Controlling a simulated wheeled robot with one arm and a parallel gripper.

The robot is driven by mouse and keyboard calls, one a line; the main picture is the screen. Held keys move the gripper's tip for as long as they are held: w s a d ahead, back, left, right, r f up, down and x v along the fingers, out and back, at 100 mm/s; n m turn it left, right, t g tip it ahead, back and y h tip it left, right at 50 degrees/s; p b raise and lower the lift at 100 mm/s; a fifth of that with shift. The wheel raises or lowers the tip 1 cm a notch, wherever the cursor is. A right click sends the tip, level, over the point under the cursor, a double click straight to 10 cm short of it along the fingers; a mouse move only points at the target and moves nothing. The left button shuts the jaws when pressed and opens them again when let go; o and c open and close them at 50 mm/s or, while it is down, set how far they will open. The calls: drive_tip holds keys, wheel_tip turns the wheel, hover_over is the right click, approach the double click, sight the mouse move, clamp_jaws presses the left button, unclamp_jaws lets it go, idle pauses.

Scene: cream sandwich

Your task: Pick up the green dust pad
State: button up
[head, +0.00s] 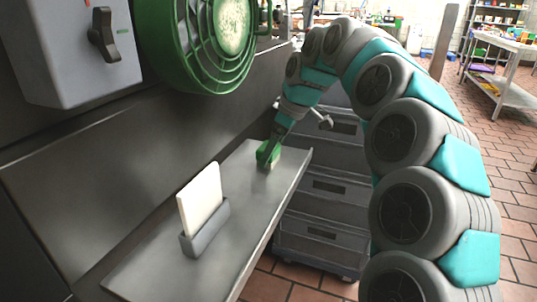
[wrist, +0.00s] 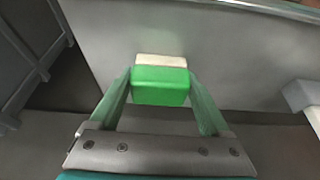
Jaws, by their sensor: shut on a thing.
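The green dust pad (wrist: 160,86) is a small green block with a pale cream layer along its far side. In the wrist view it sits between the two green fingers of my gripper (wrist: 160,92), which are shut on its sides. In the head view my gripper (head: 268,154) is at the far end of the grey metal shelf (head: 240,195), low over its surface. The pad (head: 269,165) is mostly hidden there by the fingers. I cannot tell whether it touches the shelf.
A white panel in a grey holder (head: 205,228) stands nearer on the shelf. A green round fan-like guard (head: 205,40) and a grey switch box (head: 75,50) are above the shelf. Grey stacked crates (head: 325,200) stand beyond its right edge. The middle of the shelf is clear.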

drive_tip(key=shift+c, duration=0.9)
drive_tip(key=shift+r, duration=0.1)
drive_tip(key=shift+r, duration=1.7)
drive_tip(key=s+d+r+b, duration=0.1)
drive_tip(key=s+d+b, duration=0.1)
drive_tip(key=s+d, duration=0.9)
drive_tip(key=shift+s+d+r, duration=0.15)
drive_tip(key=shift+s+r, duration=0.05)
drive_tip(key=shift+r, duration=0.05)
